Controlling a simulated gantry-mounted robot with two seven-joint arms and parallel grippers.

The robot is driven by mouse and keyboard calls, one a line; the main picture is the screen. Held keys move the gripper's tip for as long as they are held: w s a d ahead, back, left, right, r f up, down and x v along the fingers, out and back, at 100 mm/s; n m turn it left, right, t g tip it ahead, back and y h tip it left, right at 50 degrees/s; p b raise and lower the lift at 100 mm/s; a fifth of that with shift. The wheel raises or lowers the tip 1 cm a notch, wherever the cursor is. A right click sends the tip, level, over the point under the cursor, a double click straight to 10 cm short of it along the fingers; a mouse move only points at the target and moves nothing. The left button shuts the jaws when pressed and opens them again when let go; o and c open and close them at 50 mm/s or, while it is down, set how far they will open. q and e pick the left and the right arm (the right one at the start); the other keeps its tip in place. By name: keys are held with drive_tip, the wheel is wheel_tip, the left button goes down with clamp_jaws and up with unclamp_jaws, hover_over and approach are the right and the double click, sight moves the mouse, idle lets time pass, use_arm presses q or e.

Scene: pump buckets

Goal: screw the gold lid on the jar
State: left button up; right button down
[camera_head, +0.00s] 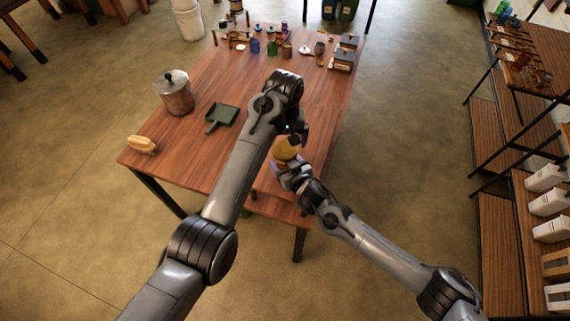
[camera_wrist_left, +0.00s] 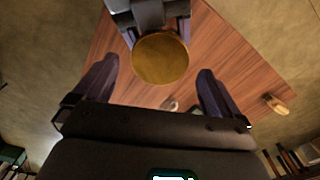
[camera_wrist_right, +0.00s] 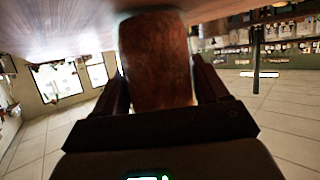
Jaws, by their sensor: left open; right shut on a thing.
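The gold lid (camera_head: 287,149) shows as a round gold disc in the left wrist view (camera_wrist_left: 160,58), sitting over the jar's top; how far it is screwed on cannot be told. The jar (camera_wrist_right: 157,60) is reddish brown in the right wrist view and held between the fingers of my right gripper (camera_head: 283,168). The jar's body is mostly hidden in the head view. My left gripper (camera_wrist_left: 158,66) is open, its fingers apart on either side of the lid's lower edge in its wrist view, with no visible contact.
The wooden table (camera_head: 230,85) carries a metal pot (camera_head: 175,93), a green dustpan (camera_head: 221,117) and a yellow corn-like item (camera_head: 142,145) on the left. Several small jars and boxes stand at the far end. Shelves (camera_head: 525,150) are on the right.

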sight(285, 162)
use_arm(q)
drive_tip(key=shift+f, duration=1.45)
drive_tip(key=c, duration=1.1)
drive_tip(key=shift+o, duration=0.2)
drive_tip(key=m, duration=0.3)
drive_tip(key=o, duration=1.1)
drive_tip(key=shift+r, duration=0.15)
